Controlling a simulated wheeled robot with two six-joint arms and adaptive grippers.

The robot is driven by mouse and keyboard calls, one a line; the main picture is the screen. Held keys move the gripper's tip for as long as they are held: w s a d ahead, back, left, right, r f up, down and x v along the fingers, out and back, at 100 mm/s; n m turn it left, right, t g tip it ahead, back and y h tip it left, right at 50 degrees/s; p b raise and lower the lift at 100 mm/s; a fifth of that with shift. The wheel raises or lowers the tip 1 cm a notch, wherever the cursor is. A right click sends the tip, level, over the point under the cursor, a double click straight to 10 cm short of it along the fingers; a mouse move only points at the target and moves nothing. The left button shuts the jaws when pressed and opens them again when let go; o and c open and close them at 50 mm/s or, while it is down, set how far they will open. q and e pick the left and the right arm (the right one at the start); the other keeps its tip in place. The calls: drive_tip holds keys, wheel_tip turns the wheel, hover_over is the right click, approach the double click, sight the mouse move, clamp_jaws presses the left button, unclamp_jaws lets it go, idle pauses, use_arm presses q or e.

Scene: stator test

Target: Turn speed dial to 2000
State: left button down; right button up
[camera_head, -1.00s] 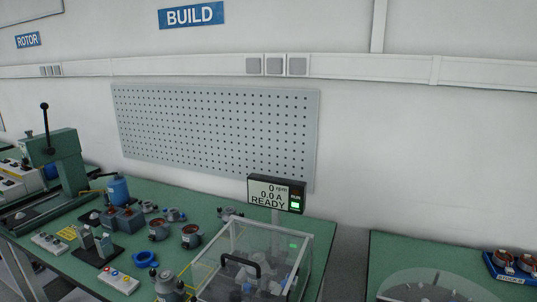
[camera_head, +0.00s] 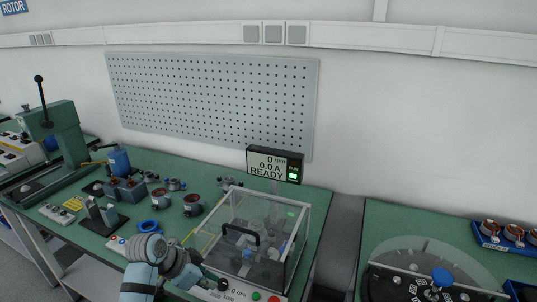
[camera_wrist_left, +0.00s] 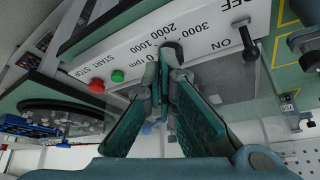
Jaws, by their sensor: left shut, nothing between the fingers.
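The speed dial (camera_wrist_left: 172,49) is a black knob on a white control panel (camera_wrist_left: 130,50), with 0 rpm, 1000, 2000 and 3000 printed around it. Its pointer is hidden or too small to read. My left gripper (camera_wrist_left: 163,62) is shut and empty, its fingertips just in front of the dial and overlapping its lower edge; I cannot tell whether they touch. In the head view my left gripper (camera_head: 208,281) is above the panel's left part, at the front of the clear test box. The display (camera_head: 274,165) reads 0 rpm, 0.0 A, READY. My right gripper is not in view.
Green start (camera_wrist_left: 118,76) and red stop (camera_wrist_left: 96,86) buttons sit beside the dial, and a black ON/OFF switch (camera_wrist_left: 249,45) on its other side. The clear box (camera_head: 262,225) with black handle stands behind the panel. Several motor parts lie on the bench to the left.

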sight(216, 289)
use_arm(q)
wheel_tip(216, 289, down, 4)
drive_tip(key=shift+b, duration=0.55)
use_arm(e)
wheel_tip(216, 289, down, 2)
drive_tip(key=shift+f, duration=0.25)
use_arm(q)
drive_tip(key=shift+w+r, duration=0.1)
drive_tip(key=shift+r+p, duration=0.1)
drive_tip(key=shift+p, duration=0.3)
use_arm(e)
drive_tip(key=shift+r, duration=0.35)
use_arm(q)
drive_tip(key=shift+w+a+p, duration=0.35)
drive_tip(key=shift+p, duration=0.65)
drive_tip(key=shift+w+a+p, duration=0.25)
drive_tip(key=shift+w+p, duration=0.15)
drive_tip(key=shift+p, duration=0.2)
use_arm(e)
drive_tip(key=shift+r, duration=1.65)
use_arm(q)
drive_tip(key=shift+w+a, duration=0.1)
drive_tip(key=shift+w, duration=0.15)
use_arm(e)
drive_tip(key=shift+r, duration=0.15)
